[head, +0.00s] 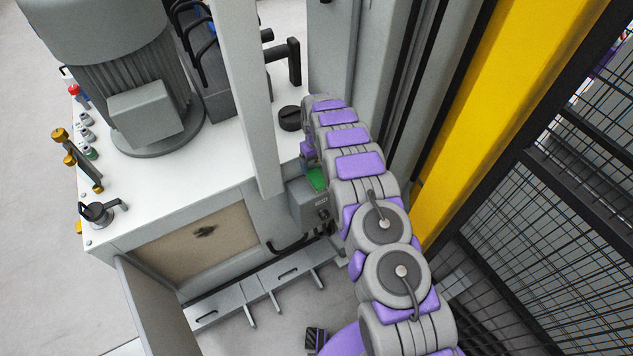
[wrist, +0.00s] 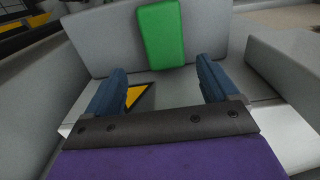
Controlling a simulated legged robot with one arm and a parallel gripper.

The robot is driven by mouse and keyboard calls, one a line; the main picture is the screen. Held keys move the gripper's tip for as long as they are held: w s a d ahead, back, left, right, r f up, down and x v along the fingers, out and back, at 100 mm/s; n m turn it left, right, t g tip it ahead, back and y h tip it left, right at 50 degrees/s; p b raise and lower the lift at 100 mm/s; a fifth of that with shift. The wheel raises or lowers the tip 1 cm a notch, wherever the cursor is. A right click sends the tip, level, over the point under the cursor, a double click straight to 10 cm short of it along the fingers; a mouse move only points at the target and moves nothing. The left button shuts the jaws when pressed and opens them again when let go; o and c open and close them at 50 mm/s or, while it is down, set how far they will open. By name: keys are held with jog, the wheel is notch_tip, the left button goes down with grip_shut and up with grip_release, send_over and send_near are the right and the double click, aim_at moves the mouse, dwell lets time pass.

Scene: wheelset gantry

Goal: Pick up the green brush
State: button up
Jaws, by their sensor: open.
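The green brush shows in the wrist view as a green block (wrist: 161,33) upright against a grey wall, just beyond the fingertips and roughly centred between them. In the head view a small green patch (head: 317,179) shows by the far end of my arm, at a grey box (head: 308,204). My arm hides most of my gripper and part of the green thing there.
In the wrist view grey walls stand left, right and behind, around a grey floor with a yellow-black triangle (wrist: 137,96). In the head view a white-topped cabinet (head: 180,185) with a grey motor (head: 130,85) stands left, and a yellow post (head: 500,90) and black mesh fence (head: 540,220) right.

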aim_at(315, 175)
jog(key=f, duration=0.2)
jog(key=f+b, duration=0.1)
jog(key=s+f, duration=0.1)
jog(key=f, duration=0.1)
jog(key=shift+a+f+b, duration=0.15)
jog(key=shift+f+b, duration=0.15)
jog(key=shift+f, duration=0.5)
jog(key=shift+r, duration=0.1)
jog(key=c, duration=1.2)
jog(key=shift+o, duration=0.2)
jog(key=shift+r+p, duration=0.65)
jog(key=shift+r, duration=1.25)
jog(key=s+d+r+p, duration=0.1)
jog(key=s+d+p, duration=0.25)
jog(key=s, duration=1.15)
jog(key=d+r+m, duration=0.3)
jog(key=d+r, duration=0.5)
jog(key=r, duration=0.5)
jog(key=d+r+m, duration=0.3)
jog(key=d+r, duration=0.5)
jog(key=r, duration=0.6)
jog(key=shift+w+d+m+b, duration=0.15)
jog(key=shift+d+m+b, duration=0.05)
jog(key=shift+m+b, duration=0.2)
